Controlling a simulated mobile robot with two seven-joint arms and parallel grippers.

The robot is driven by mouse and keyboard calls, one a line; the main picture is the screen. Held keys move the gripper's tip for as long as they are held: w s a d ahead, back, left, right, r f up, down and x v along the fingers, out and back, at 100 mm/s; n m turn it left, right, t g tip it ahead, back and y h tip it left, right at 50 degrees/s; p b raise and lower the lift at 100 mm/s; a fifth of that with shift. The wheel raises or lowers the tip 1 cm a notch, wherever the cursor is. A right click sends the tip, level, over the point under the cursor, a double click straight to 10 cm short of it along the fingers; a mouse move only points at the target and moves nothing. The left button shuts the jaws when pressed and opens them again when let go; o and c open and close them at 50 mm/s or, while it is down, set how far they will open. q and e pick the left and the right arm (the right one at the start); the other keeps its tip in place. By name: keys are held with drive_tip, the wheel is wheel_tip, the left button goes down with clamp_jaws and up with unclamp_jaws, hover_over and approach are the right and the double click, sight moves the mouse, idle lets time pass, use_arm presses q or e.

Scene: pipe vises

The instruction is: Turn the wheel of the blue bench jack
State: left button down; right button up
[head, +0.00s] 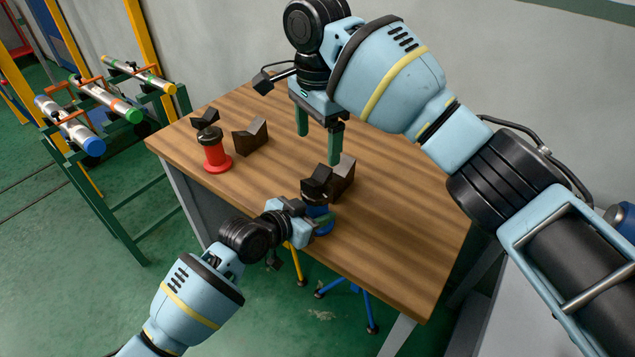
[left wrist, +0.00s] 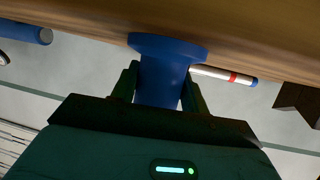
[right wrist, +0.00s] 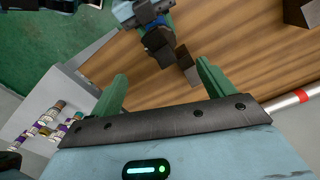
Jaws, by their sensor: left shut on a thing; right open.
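The blue bench jack (head: 321,217) stands near the front edge of the wooden table (head: 420,215), with a dark V-shaped head (head: 316,183) on top. My left gripper (head: 308,222) is shut on its blue body. The left wrist view shows the two green fingers on either side of the blue body (left wrist: 163,82), near its flared base. My right gripper (head: 319,149) is open and empty, pointing down above the table beyond the jack. In the right wrist view, the jack's dark head (right wrist: 162,56) lies ahead, beyond the open fingers (right wrist: 162,73).
A dark block (head: 343,180) stands close behind the blue jack. A red jack (head: 215,157) and a dark V-block (head: 250,138) stand at the table's left. A green rack (head: 120,205) with several pipes is beyond the left edge. The table's right part is clear.

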sight(317, 181)
drive_tip(key=shift+m, duration=0.5)
wheel_tip(317, 181, down, 12)
idle(0.4)
drive_tip(key=c, duration=1)
